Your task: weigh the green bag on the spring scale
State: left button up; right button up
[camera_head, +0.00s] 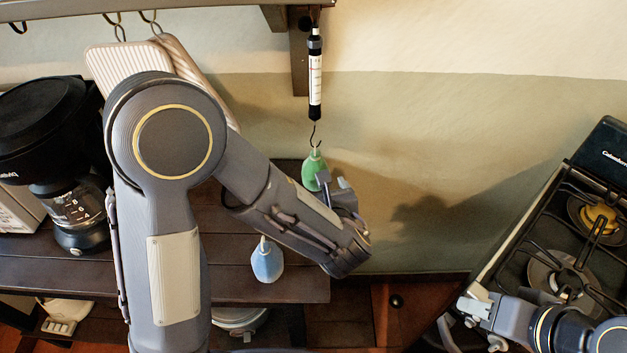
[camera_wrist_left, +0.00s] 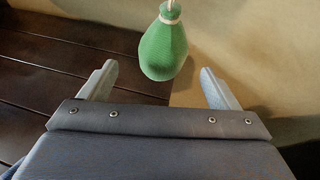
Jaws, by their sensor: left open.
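The spring scale (camera_head: 315,75) hangs upright under the shelf, with its wire hook at the lower end. The green bag (camera_head: 312,172) hangs in the air at the hook, and its tied neck meets the hook's lower end. The bag also shows in the left wrist view (camera_wrist_left: 164,50), with a pale loop at its top. My left gripper (camera_head: 333,186) is open just beside the bag. In the left wrist view its fingers (camera_wrist_left: 160,82) are spread wide, with the bag beyond and between them, apart from both. My right gripper (camera_head: 484,322) is at the lower right, away from the scale.
A blue bag (camera_head: 267,262) stands on the dark wooden table (camera_head: 225,285). A coffee maker (camera_head: 45,125) is at the left, and boards (camera_head: 118,68) hang from shelf hooks. A gas stove (camera_head: 550,265) is at the right. Wall space right of the scale is clear.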

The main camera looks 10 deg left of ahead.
pick_arm(q)
jog(key=p+x, duration=0.1)
jog(key=x, duration=0.6)
jog(key=shift+w+f, duration=0.15)
jog(key=shift+w, duration=0.25)
jog(key=shift+c, duration=0.3)
jog(key=c, duration=1.1)
jog(key=shift+s+d+r, duration=0.1)
jog(key=shift+d+r, duration=0.15)
jog(key=shift+r, duration=0.4)
jog(key=shift+p, duration=0.3)
